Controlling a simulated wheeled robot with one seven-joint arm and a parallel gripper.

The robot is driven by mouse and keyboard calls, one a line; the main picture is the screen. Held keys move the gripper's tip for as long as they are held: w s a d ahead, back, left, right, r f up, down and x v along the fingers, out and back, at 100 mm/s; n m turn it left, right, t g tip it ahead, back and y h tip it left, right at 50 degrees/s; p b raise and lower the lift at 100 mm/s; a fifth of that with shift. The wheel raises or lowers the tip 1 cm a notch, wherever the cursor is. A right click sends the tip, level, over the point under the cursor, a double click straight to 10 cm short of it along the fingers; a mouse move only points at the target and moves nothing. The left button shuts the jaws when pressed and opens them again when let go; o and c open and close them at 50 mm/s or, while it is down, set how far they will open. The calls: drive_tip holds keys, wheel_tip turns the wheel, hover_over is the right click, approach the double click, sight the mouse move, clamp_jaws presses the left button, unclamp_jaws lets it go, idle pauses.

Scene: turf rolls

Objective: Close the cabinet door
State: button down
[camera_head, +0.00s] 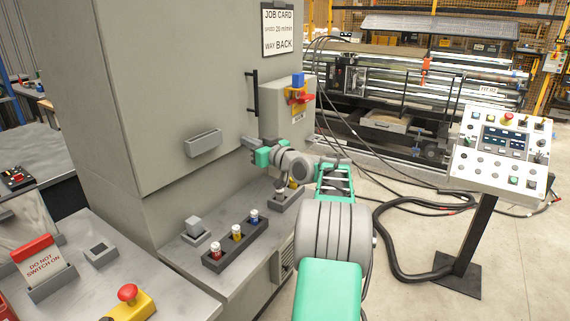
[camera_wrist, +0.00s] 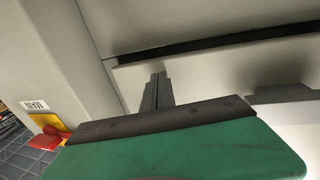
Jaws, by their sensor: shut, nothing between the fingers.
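The cabinet (camera_head: 190,75) is a tall grey box at the left of the head view, with a job card (camera_head: 278,30) on its front and a black bar handle (camera_head: 252,93) near its right edge. My gripper (camera_head: 247,143) is by the lower right of the cabinet front, below the handle; contact is unclear. In the wrist view my gripper (camera_wrist: 158,92) shows its fingers together and empty, before a pale grey surface with a dark gap (camera_wrist: 215,45) across it.
A box with a red and yellow switch (camera_head: 299,97) sits right of the handle. A grey ledge (camera_head: 203,142) juts from the cabinet front. The bench below bears a rack of small coloured-cap bottles (camera_head: 236,236). A control panel (camera_head: 503,147) stands right. Cables (camera_head: 390,245) cross the floor.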

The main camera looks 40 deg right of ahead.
drive_tip(key=shift+w+r, duration=0.2)
drive_tip(key=shift+w, duration=0.3)
drive_tip(key=shift+w+r, duration=0.15)
drive_tip(key=shift+w, duration=0.35)
